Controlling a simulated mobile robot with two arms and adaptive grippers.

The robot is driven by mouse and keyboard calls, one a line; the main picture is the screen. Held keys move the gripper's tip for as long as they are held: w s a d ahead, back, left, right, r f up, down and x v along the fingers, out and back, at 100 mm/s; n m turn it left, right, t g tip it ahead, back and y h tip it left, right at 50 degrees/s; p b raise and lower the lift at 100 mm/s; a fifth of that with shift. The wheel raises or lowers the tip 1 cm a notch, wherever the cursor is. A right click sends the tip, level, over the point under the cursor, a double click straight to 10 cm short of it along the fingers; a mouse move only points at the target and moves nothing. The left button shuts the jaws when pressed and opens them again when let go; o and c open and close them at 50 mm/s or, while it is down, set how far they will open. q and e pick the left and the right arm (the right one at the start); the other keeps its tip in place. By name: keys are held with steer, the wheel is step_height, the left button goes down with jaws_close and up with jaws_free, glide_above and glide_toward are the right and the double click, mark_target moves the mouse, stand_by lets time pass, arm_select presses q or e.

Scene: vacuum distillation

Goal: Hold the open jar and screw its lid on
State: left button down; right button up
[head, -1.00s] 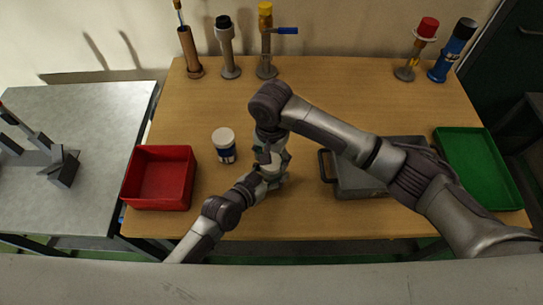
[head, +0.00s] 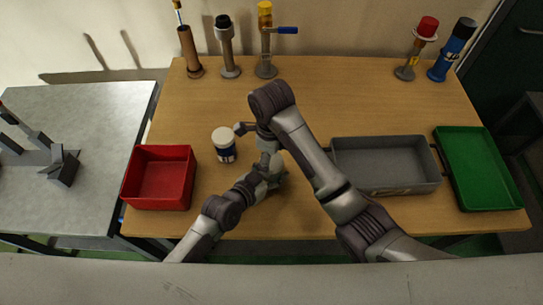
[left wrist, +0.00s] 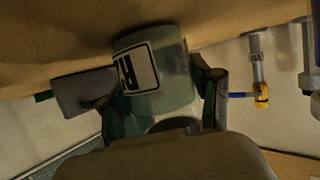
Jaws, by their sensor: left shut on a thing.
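My left gripper (head: 268,178) is shut on a jar, low over the front middle of the table. In the left wrist view the jar (left wrist: 175,75) is pale, greenish and see-through, with a black-and-white label, between the two fingers (left wrist: 160,95). In the head view my grippers and arms mostly hide it. My right gripper (head: 255,142) is just above and behind the left one, with one finger jutting out to the left; it looks open. I cannot make out the lid or tell whether it sits on the jar.
A red bin (head: 160,204) is at the left, a grey tray (head: 405,188) and a green tray (head: 490,207) at the right. Several upright fittings line the back. The table's middle back is clear.

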stand_by(0.3)
steer(key=r, duration=0.3)
steer(key=shift+w+a+r, duration=0.1)
steer(key=shift+w+r, duration=0.25)
steer(key=shift+r, duration=0.05)
steer(key=shift+s+r, duration=0.1)
steer(key=shift+r, duration=0.15)
steer(key=shift+s, duration=0.25)
